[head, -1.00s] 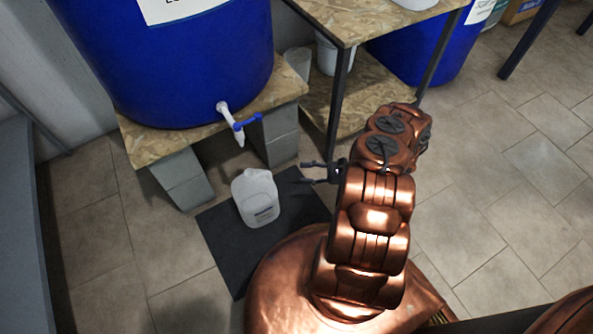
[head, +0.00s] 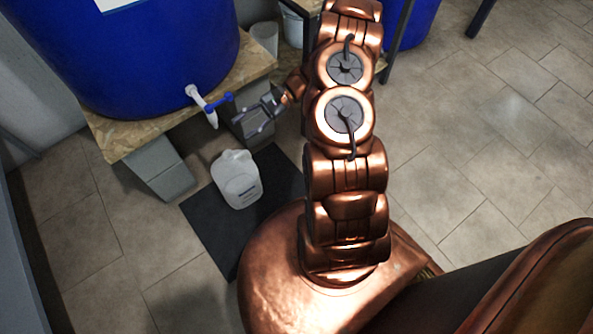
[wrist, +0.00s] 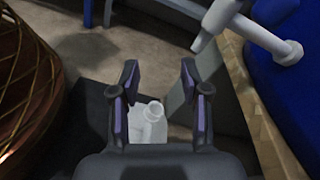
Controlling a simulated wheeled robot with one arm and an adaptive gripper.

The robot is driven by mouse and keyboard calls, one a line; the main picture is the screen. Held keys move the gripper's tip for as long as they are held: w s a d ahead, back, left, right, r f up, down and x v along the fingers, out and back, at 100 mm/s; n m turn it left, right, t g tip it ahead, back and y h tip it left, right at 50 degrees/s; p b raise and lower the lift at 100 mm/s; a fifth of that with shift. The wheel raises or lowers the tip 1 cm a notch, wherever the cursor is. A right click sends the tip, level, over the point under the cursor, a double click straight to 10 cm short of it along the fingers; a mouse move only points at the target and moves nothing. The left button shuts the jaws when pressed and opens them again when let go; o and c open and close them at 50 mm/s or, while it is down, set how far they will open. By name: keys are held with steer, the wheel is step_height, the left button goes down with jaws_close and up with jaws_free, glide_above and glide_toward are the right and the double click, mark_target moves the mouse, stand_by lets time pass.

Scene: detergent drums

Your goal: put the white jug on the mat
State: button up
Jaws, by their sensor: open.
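The white jug (head: 237,180) stands upright on the dark mat (head: 215,235) in the head view, under and in front of the drum's tap. In the wrist view the jug (wrist: 150,124) shows low between the fingers, its lower part hidden by my gripper. The dark mat (wrist: 90,105) shows beside it. My gripper (head: 240,125) is open and empty, above and beyond the jug and apart from it. It also shows open in the wrist view (wrist: 159,76).
A blue drum (head: 160,60) with a white tap and blue handle (head: 207,104) stands on a wooden board (head: 115,140) on grey blocks (head: 160,172). The tap is close to my gripper. Another blue drum (head: 412,22) is at the back. Tiled floor is clear at right.

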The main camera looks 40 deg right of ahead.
steer(key=s+a+r+n+g+h, duration=0.65)
steer(key=s+a+r+n, duration=0.2)
steer(key=s+r, duration=0.4)
steer(key=s+d+r+n+t+h, duration=0.1)
steer(key=s+r+h, duration=0.3)
steer(key=s, duration=0.4)
steer(key=s+d+r+n+t+h, duration=0.1)
steer(key=s+d+r+n+h, duration=0.1)
steer(key=s+h, duration=0.4)
steer(key=shift+s+d+r+n+t, duration=0.35)
steer(key=shift+s+r+n, duration=0.6)
steer(key=shift+s, duration=0.15)
steer(key=shift+r, duration=0.1)
